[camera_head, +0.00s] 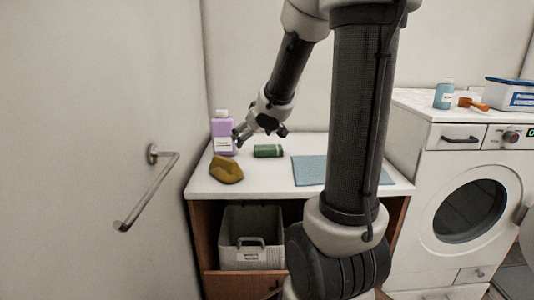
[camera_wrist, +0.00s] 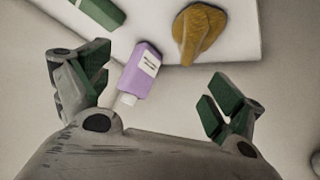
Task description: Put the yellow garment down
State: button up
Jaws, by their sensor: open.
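The yellow garment (camera_head: 227,169) lies crumpled on the left front part of the white counter (camera_head: 262,187). It also shows in the wrist view (camera_wrist: 198,34), near the counter's edge and apart from the fingers. My gripper (camera_head: 240,136) is above the left part of the counter, by the purple bottle (camera_head: 223,138). In the wrist view my gripper (camera_wrist: 158,90) has its two green-padded fingers spread wide, with nothing held between them. The purple bottle (camera_wrist: 140,72) appears between and beyond the fingers there.
A wall rail (camera_head: 150,190) juts out at the left. A grey basket (camera_head: 251,225) sits below the counter. A washing machine (camera_head: 440,165) stands at the right.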

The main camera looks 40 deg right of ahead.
jog(key=s+d+r+m+g+h, duration=0.1)
jog(key=s+r+m+h, duration=0.1)
jog(key=s+r, duration=0.6)
jog(key=s+a+f+g+y, duration=0.1)
jog(key=s+a, duration=0.3)
jog(key=s, duration=0.5)
jog(key=s+a+f+g+y, duration=0.2)
jog(key=s+a+f, duration=0.1)
jog(key=s, duration=0.6)
jog(key=shift+s+a+n+g, duration=0.3)
jog(key=shift+s+a+g, duration=0.1)
jog(key=shift+a, duration=0.3)
